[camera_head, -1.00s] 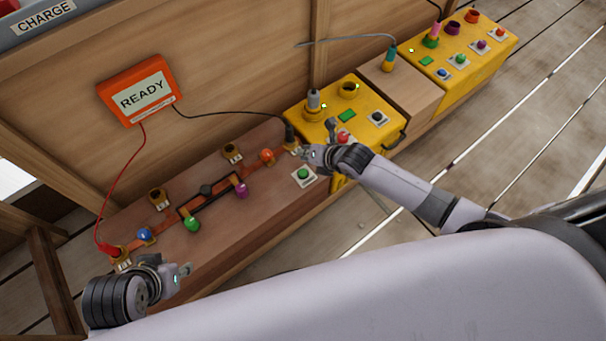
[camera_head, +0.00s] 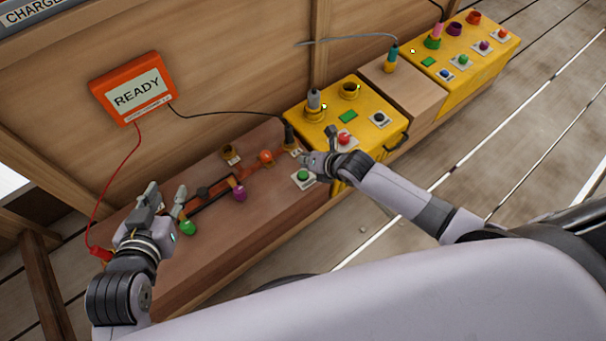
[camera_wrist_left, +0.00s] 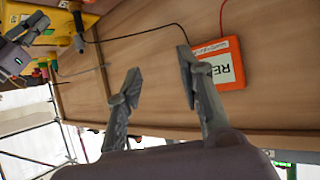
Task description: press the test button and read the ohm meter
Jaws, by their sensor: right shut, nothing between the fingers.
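The orange ohm meter (camera_head: 138,90) hangs on the wooden wall and its screen reads "READY". It also shows sideways in the left wrist view (camera_wrist_left: 228,64), partly behind a finger. A green button (camera_head: 303,176) on a white plate sits at the bench's right end; I cannot tell whether it is the test button. My right gripper (camera_head: 308,158) is shut and empty just above and behind this button, with no visible contact. My left gripper (camera_head: 165,198) is open and empty over the bench's left part, below the meter. It shows open in the left wrist view too (camera_wrist_left: 158,65).
The wooden bench (camera_head: 215,245) carries a purple knob (camera_head: 238,194), a green knob (camera_head: 187,228) and an orange one (camera_head: 266,157). A yellow box (camera_head: 375,145) with red and black buttons stands to the right. Red and black leads run from the meter.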

